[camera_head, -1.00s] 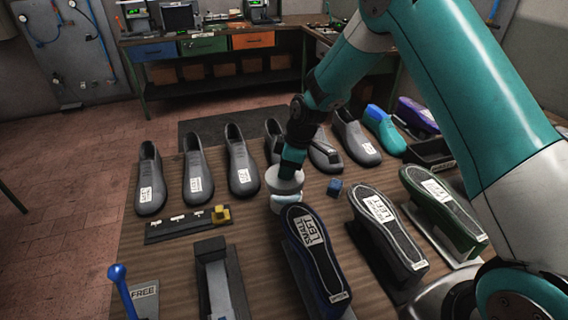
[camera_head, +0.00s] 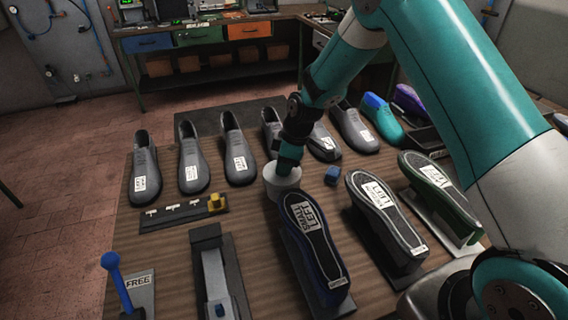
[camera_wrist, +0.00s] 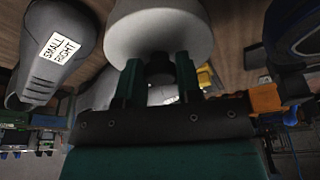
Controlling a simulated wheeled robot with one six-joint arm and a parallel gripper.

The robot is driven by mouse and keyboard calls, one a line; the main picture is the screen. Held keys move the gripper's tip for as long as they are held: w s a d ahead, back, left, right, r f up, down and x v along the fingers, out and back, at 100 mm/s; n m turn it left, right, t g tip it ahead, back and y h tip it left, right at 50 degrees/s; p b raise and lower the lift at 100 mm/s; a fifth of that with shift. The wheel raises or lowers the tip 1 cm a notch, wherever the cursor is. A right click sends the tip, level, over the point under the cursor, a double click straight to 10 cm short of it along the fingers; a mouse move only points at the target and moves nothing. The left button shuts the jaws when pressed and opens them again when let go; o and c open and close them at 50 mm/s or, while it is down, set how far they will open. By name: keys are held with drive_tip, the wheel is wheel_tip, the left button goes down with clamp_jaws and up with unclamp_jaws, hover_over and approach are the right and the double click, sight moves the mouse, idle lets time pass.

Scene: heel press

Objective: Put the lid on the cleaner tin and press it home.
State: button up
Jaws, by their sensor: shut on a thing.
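My gripper (camera_head: 287,164) points down over the white round tin (camera_head: 280,190) on the wooden bench. In the wrist view my gripper's two fingers (camera_wrist: 159,72) are shut on a dark knob between them. A broad pale round lid (camera_wrist: 160,30) is right beyond the fingertips. In the head view the lid (camera_head: 283,176) and tin read as one short white cylinder, with no clear gap between them. I cannot tell whether the lid is fully seated. The knob is hidden in the head view.
A blue cube (camera_head: 332,176) is close on the right of the tin. A blue-trimmed upturned shoe (camera_head: 309,240) stands close in front. Grey shoes (camera_head: 239,155) line the back. A blue-knobbed lever (camera_head: 112,265) stands front left.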

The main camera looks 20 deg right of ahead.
drive_tip(key=shift+d, duration=0.15)
drive_tip(key=shift+f+b, duration=0.35)
drive_tip(key=shift+b, duration=0.1)
drive_tip(key=shift+f, duration=0.15)
idle(0.3)
drive_tip(key=shift+f+b, duration=0.35)
drive_tip(key=shift+b, duration=0.05)
drive_tip(key=shift+s+f+b, duration=0.1)
drive_tip(key=shift+f+b, duration=0.7)
drive_tip(key=shift+b, duration=0.05)
idle(1.9)
drive_tip(key=o, duration=1.3)
